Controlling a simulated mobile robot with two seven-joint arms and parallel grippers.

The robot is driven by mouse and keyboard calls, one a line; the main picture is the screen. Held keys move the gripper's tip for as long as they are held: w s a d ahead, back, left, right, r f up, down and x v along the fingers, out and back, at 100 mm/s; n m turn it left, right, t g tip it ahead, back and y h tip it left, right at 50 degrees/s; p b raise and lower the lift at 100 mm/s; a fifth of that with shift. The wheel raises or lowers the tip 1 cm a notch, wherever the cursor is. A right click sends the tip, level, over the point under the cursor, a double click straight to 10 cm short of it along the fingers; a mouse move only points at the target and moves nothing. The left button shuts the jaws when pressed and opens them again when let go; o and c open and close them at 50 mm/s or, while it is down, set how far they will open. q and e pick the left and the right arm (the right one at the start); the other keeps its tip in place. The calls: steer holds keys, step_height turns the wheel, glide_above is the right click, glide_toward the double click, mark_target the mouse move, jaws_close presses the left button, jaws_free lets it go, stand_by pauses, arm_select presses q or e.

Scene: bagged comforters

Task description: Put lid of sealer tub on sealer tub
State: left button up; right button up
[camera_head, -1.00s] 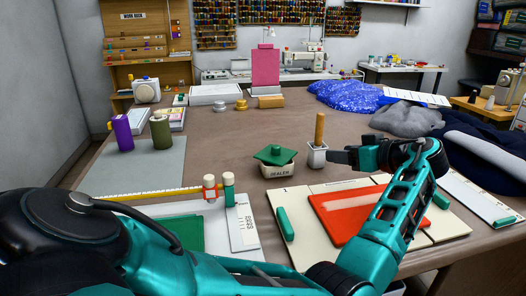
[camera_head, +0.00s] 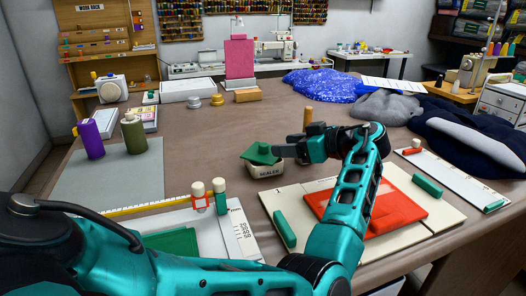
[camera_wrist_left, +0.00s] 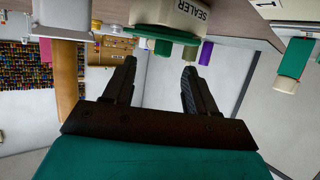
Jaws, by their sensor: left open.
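The cream sealer tub (camera_head: 267,171) stands mid-table in the head view, its label facing me. The green lid (camera_head: 262,152) with its raised knob rests on top, turned askew to the rim. The wrist view looks upside down: the tub (camera_wrist_left: 172,13) is at the top, with the lid (camera_wrist_left: 150,32) at its mouth. My left gripper (camera_head: 281,150) is just right of the lid in the head view, fingers pointing left. In the wrist view the left gripper (camera_wrist_left: 159,64) is open and empty between its fingers, apart from the lid. My right gripper is not in view.
An orange-red pad (camera_head: 400,210) on cream boards lies front right.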

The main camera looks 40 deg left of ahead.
mark_target(265, 145)
arm_select(q)
steer(key=shift+s+p+x, duration=0.15)
steer(key=shift+p+x, duration=0.2)
steer(key=shift+x, duration=1.2)
steer(key=shift+s+p+x, duration=0.1)
steer(key=shift+p+x, duration=0.25)
steer(key=shift+x, duration=1.2)
steer(key=shift+r, duration=0.2)
steer(key=shift+c, duration=0.4)
jaws_close()
